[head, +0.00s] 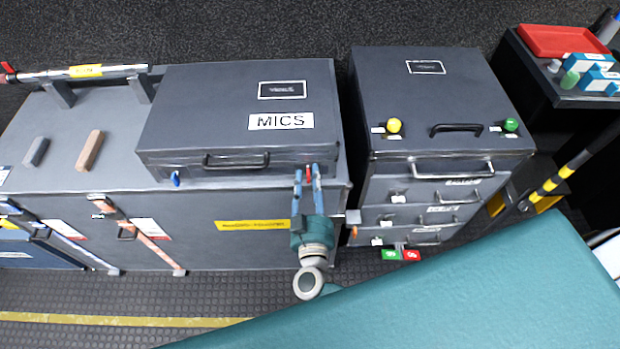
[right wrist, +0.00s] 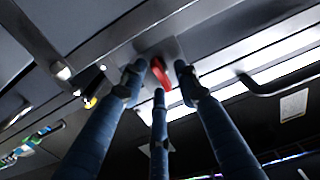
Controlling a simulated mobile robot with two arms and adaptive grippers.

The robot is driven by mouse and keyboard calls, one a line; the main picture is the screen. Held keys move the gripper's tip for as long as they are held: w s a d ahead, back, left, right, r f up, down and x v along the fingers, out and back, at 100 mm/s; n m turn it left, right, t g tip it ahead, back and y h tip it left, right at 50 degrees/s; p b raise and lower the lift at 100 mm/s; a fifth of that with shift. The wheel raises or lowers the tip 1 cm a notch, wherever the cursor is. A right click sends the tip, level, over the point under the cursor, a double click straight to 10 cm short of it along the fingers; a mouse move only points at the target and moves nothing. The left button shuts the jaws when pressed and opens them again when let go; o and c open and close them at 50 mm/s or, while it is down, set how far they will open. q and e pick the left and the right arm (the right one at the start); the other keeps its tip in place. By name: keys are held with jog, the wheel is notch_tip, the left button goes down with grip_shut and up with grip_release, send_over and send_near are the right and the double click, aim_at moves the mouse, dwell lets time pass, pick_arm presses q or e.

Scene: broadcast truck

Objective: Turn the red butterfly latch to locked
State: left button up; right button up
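The red butterfly latch (head: 308,173) is at the right front edge of the dark MICS case (head: 200,110). My right gripper (head: 308,182) is up at the case front, its blue fingers on either side of the latch. In the right wrist view, the red latch (right wrist: 160,72) sits on a grey plate between the spread fingertips (right wrist: 159,82). Two fingers flank it and the third is below. The fingers look open, with no clear grip on the latch. The latch looks slanted in that view. My left gripper is not in view.
A blue latch (head: 176,179) is at the case's left front, with a black handle (head: 236,161) between. A drawer cabinet (head: 440,110) with yellow (head: 394,125) and green (head: 511,124) knobs stands close on the right. A wooden block (head: 90,150) lies on the left chest top.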

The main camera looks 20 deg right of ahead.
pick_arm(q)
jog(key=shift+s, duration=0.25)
pick_arm(e)
grip_shut()
jog(key=m, duration=0.3)
jog(key=shift+s+d+f+m+b, duration=0.1)
jog(key=shift+f+m+b, duration=0.1)
jog(key=shift+m+b, duration=0.15)
jog(key=m+b, duration=0.1)
jog(key=m, duration=0.2)
jog(key=shift+f+m, duration=0.1)
jog(key=shift+m, duration=0.25)
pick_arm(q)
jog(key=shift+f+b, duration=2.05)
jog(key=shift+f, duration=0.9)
pick_arm(e)
jog(key=shift+f+m, duration=0.2)
jog(key=shift+m, duration=2.45)
jog(key=shift+f+m, duration=0.15)
jog(key=shift+m, duration=2.5)
